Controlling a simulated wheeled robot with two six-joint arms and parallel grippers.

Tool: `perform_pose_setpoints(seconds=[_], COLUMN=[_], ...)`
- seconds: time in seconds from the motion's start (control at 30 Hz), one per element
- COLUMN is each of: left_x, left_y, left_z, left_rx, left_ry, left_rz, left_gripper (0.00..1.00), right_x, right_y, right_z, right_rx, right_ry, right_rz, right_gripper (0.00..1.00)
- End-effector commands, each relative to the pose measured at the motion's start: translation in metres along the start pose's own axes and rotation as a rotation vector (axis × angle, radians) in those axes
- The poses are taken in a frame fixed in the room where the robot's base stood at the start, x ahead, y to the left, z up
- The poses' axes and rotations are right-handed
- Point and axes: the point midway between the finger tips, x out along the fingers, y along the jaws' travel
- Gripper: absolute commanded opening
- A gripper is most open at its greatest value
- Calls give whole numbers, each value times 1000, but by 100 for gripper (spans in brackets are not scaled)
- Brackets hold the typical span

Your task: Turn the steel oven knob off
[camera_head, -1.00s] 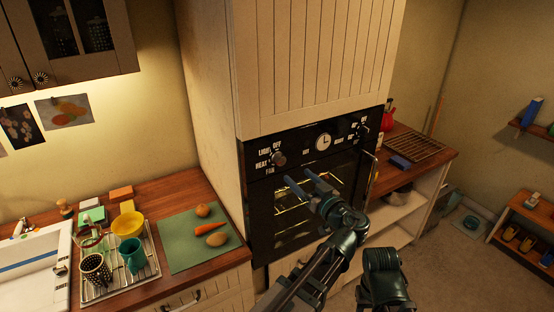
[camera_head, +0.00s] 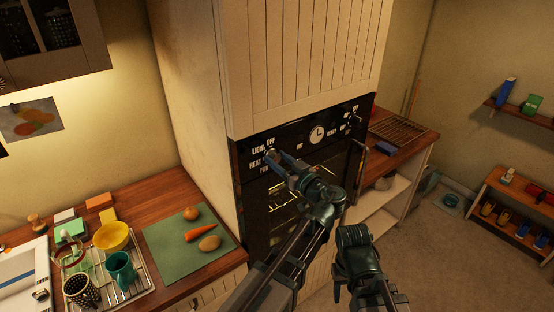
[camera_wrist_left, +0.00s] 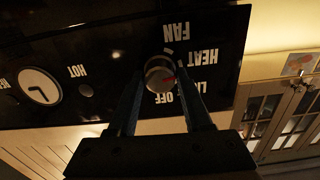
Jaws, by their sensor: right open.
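The steel oven knob (camera_head: 269,155) is at the left of the black oven panel, beside the words LIGHT, OFF, HEAT and FAN. In the left wrist view the knob (camera_wrist_left: 159,73) is round and silvery, with a red mark on the side toward the HEAT and OFF labels. My left gripper (camera_head: 274,158) is at the panel, with its fingers on either side of the knob. In the wrist view gaps seem to show between knob and fingers; contact is unclear. Part of my right arm shows low in the head view; its fingers are not visible.
The oven front (camera_head: 300,190) is set in a tall cream cabinet. Left of it a wooden counter holds a green mat (camera_head: 175,255) with vegetables, and a dish rack (camera_head: 135,295). A clock (camera_head: 317,134) and further knobs are on the panel's right. Open floor lies at right.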

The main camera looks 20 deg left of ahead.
Motion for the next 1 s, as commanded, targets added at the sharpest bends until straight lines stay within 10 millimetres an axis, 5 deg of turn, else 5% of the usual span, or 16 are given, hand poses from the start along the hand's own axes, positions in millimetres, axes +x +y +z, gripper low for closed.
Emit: perform_pose_setpoints(seconds=[0.27, 0.67, 1.0], left_x=[0, 0, 0], left_y=[0, 0, 1], left_z=[0, 0, 0], left_rx=[0, 73, 353], left_ry=[0, 0, 0], left_rz=[0, 0, 0], left_gripper=[0, 0, 0], right_x=[0, 0, 0], right_y=[0, 0, 0], right_z=[0, 0, 0], right_rx=[0, 0, 0], right_ry=[0, 0, 0], right_rz=[0, 0, 0], right_gripper=[50, 50, 50])
